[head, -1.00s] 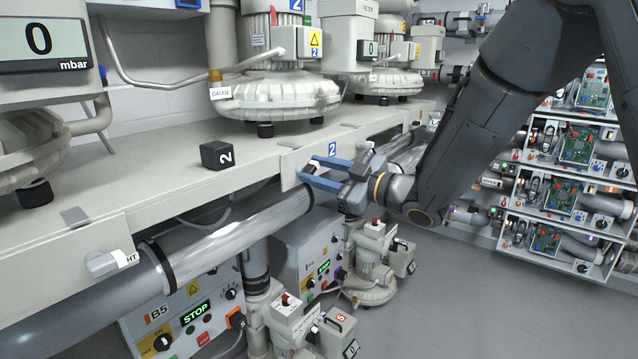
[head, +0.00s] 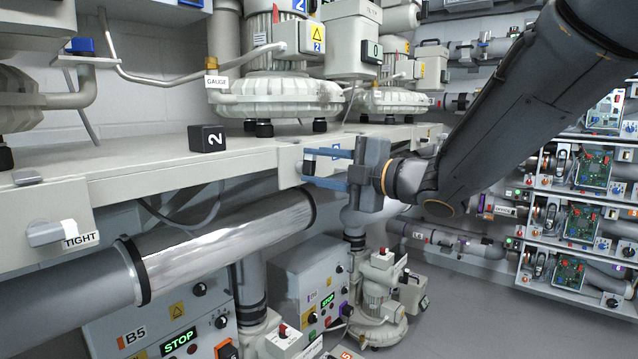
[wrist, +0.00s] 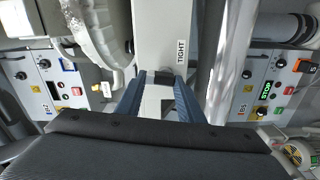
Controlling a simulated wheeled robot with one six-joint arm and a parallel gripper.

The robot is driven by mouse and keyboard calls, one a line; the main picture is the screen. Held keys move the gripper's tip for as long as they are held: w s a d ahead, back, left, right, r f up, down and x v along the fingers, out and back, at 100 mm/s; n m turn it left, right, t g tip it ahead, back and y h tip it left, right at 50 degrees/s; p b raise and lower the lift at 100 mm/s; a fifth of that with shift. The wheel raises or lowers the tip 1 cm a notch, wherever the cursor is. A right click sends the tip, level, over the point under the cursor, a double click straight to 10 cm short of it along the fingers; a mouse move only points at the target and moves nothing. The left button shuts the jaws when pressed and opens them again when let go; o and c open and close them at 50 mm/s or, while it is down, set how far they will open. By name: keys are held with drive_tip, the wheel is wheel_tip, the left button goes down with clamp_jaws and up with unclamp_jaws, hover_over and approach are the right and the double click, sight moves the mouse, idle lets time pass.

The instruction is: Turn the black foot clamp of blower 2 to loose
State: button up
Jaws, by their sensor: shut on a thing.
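Blower 2 (head: 275,98) stands on the bench in the head view, with a yellow and blue 2 sign on its motor box. The black foot clamp (head: 309,167) is a small dark handle on the bench's front plate below it. My gripper (head: 312,168) reaches in from the right, its blue fingers one above the other around the clamp.
A large pipe (head: 215,245) runs below the bench edge. Control boxes (head: 310,290) stand underneath. Open floor (head: 440,315) is at lower right.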

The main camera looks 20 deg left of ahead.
drive_tip(key=shift+f+n+b, duration=0.1)
drive_tip(key=shift+n+b, duration=0.7)
drive_tip(key=shift+b, duration=0.15)
drive_tip(key=o, duration=1.1)
drive_tip(key=shift+c, duration=0.2)
drive_tip(key=v, duration=0.7)
drive_tip(key=shift+s+d+b, duration=0.2)
drive_tip(key=shift+d+b, duration=0.15)
drive_tip(key=shift+b, duration=0.05)
